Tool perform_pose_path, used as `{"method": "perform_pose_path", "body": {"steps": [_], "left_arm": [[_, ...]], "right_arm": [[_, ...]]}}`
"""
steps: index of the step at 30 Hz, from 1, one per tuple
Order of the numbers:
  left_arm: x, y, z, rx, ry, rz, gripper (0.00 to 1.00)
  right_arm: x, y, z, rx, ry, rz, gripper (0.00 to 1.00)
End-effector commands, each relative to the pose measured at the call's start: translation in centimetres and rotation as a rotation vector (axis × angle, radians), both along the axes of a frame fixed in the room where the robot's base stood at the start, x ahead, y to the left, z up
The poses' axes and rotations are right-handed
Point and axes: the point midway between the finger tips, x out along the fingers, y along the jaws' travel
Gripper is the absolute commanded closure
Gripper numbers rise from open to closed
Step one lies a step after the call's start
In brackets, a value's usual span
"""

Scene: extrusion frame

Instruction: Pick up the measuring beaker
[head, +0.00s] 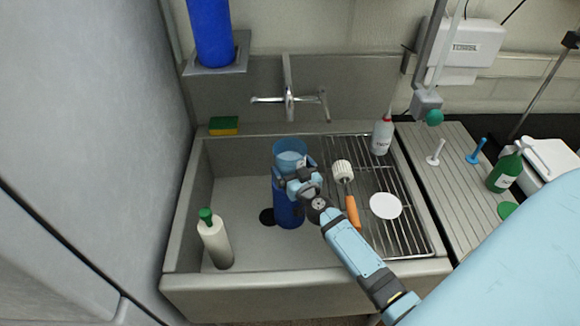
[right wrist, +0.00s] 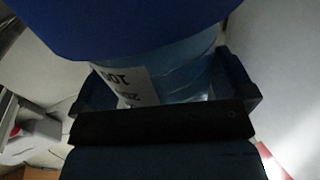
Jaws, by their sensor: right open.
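The measuring beaker (head: 289,148) stands upright in the sink, with a translucent light-blue upper part. A dark blue cylindrical part (head: 289,212) shows below it; I cannot tell whether this is the same object. My right gripper (head: 299,181) is at the beaker's near side and hides its middle. In the right wrist view, the beaker's clear wall with a white printed label (right wrist: 138,86) lies between the open fingers of my right gripper (right wrist: 165,82), with dark blue above. I cannot tell whether either finger touches it. My left gripper is out of view.
A white bottle with a green cap (head: 216,240) stands in the sink at left. A wire rack (head: 362,165) at right holds a brush (head: 348,190), a white disc (head: 385,206) and a squeeze bottle (head: 382,136). The faucet (head: 289,98) is behind. A sponge (head: 223,125) lies on the rim.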

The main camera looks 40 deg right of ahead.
Motion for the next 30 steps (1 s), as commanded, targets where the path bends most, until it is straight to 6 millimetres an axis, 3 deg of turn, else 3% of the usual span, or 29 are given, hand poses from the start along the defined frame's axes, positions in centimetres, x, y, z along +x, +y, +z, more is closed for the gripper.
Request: {"method": "perform_pose_path", "body": {"steps": [8,12,14,30], "left_arm": [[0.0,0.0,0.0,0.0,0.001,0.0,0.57],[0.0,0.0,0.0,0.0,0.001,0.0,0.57],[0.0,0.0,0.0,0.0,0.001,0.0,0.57],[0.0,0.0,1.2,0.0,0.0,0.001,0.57]], "right_arm": [[0.3,0.0,0.0,0.0,0.0,0.0,0.02],[0.2,0.0,0.0,0.0,0.0,0.0,0.34],[0.2,0.0,0.0,0.0,-0.001,0.0,0.42],[0.5,-0.1,1.2,0.0,-0.002,0.0,0.42]]}}
